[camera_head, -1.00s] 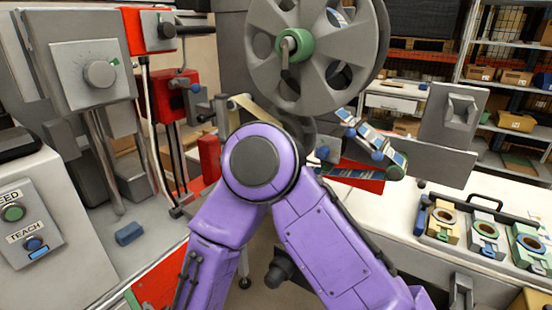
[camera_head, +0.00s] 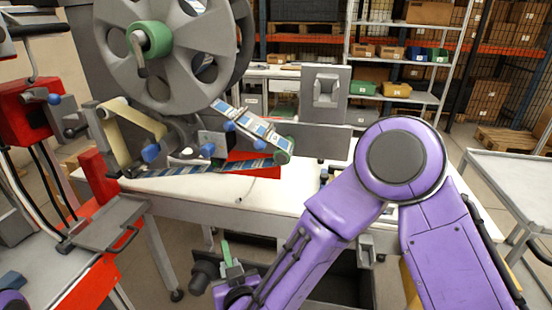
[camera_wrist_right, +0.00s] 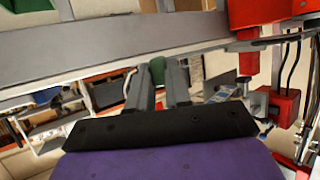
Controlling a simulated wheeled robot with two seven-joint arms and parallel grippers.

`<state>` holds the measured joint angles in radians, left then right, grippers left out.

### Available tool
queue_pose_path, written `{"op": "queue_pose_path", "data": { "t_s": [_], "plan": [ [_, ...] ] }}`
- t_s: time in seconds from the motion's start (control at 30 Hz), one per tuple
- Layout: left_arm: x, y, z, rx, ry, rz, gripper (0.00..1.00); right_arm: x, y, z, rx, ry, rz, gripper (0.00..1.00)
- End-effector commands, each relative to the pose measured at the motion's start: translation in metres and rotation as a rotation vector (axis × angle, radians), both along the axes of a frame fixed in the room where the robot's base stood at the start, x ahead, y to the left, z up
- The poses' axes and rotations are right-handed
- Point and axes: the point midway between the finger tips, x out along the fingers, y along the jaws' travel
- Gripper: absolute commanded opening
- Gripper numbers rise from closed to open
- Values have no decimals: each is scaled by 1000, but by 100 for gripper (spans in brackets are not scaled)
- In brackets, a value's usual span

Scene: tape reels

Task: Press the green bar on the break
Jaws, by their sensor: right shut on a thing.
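My right gripper (camera_head: 231,270) is low in the head view, in front of the white table. It is shut on a small green bar (camera_head: 226,252), which points up. In the right wrist view the green bar (camera_wrist_right: 157,70) shows between the two grey fingers (camera_wrist_right: 161,88). A printed blue-and-white tape (camera_head: 255,130) slants down from the large grey reel (camera_head: 175,45) to a green-ended roller (camera_head: 283,157). More tape (camera_head: 205,167) runs lower at the left, above the table. The bar is below the tape and apart from it. I cannot make out the break. My left gripper is out of view.
A red plate (camera_head: 252,170) and blue knobs are close around the tape. The white table (camera_head: 240,195) has bare room below it. A red machine (camera_head: 25,110) stands left, a grey cart (camera_head: 515,175) right. Shelves (camera_head: 410,50) are behind.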

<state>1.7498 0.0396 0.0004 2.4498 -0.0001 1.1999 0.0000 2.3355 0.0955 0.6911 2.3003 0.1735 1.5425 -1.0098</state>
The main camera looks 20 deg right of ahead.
Motion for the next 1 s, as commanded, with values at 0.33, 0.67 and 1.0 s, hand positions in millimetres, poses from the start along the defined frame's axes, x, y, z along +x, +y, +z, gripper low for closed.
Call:
{"op": "queue_pose_path", "data": {
  "t_s": [0.33,0.67,1.0],
  "plan": [
    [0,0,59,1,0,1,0,-15,5,150,694,-138,-326,0],
    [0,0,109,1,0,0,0,-51,2,272,1705,-543,-393,0],
    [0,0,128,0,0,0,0,-76,-8,325,1990,-642,-353,0]
  ]
}}
